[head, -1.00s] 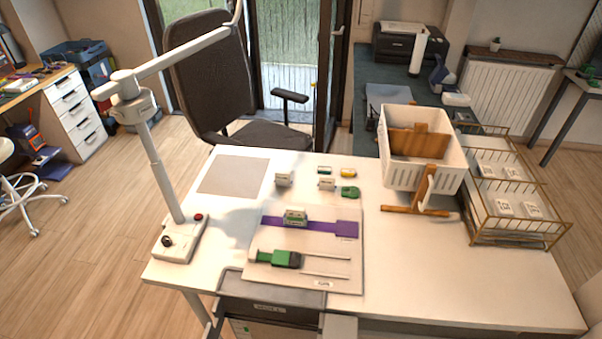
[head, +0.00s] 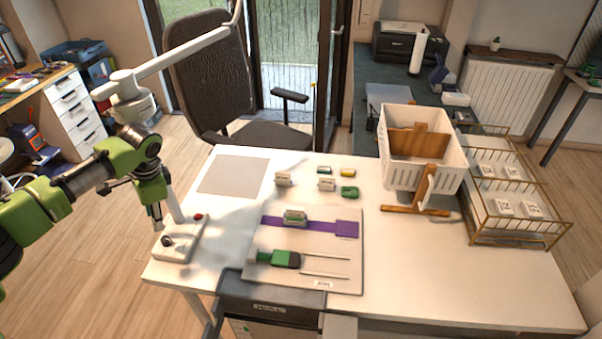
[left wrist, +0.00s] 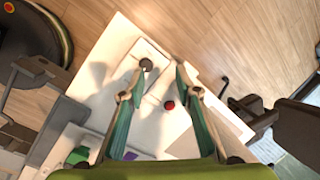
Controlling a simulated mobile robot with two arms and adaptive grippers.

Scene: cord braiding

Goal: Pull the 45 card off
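No number 45 is readable on any card. Small white card-like pieces stand on the table: one at the back left (head: 284,181), one to its right (head: 326,184). My left gripper (head: 157,222) points down above the white lamp base at the table's left end, away from these pieces. In the left wrist view its two fingers (left wrist: 161,68) are apart with nothing between them. My right gripper is not in view.
The white base (head: 181,247) has a black knob and red button, and its post rises beside my left gripper. A green and black tool (head: 280,259) lies on the board. A white basket (head: 410,165) and wire rack (head: 510,190) stand right. The table's right front is clear.

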